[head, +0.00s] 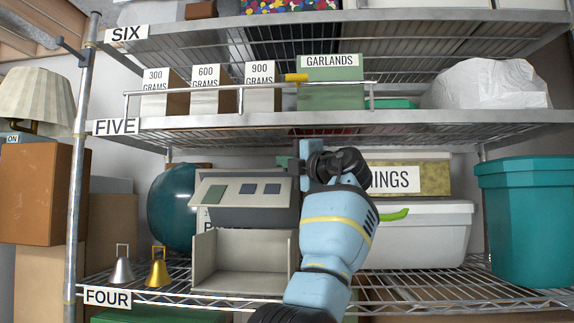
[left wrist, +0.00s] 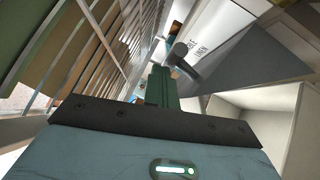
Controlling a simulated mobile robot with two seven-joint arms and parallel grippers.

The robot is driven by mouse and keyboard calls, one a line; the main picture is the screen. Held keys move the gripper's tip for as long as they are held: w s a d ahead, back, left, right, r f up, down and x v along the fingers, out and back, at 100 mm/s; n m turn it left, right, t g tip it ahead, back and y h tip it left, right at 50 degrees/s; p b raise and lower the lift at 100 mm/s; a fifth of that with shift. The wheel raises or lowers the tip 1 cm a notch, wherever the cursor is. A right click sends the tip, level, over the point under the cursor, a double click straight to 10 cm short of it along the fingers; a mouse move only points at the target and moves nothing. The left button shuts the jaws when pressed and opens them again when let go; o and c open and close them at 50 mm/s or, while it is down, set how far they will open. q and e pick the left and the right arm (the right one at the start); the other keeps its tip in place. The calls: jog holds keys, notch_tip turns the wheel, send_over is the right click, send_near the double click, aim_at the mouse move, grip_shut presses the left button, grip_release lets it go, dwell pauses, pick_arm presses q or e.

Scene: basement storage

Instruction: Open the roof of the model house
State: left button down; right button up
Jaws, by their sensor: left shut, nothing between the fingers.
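The model house stands on shelf four, its pale open-front lower body (head: 245,262) near the wire shelf's front edge. Its grey roof (head: 222,180), with a green panel and two blue ones, sits above. At the front left, a light surface with a letter shows between roof and body, so the roof looks raised; its hinge is hidden. My left gripper (head: 286,161) is at the roof's upper right corner, partly hidden by my wrist. Its green fingers (left wrist: 160,86) are shut and empty in the left wrist view, beside a dark grey panel (left wrist: 265,50), probably the roof. Contact is unclear.
A teal ball (head: 170,205) and two bells (head: 158,268) stand left of the house. A white bin (head: 420,240) and a teal bin (head: 530,220) stand to the right. Shelf five (head: 230,123), with its front rail, is close above my gripper.

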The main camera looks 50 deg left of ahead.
pick_arm(q)
jog(key=shift+w+a+r, duration=0.15)
jog(key=shift+w+a, duration=0.3)
jog(key=shift+a, duration=0.1)
jog(key=shift+w, duration=0.1)
pick_arm(e)
jog(key=shift+s+a+f, duration=0.2)
jog(key=shift+s, duration=0.15)
jog(key=shift+a, duration=0.1)
pick_arm(q)
jog(key=shift+a, duration=0.1)
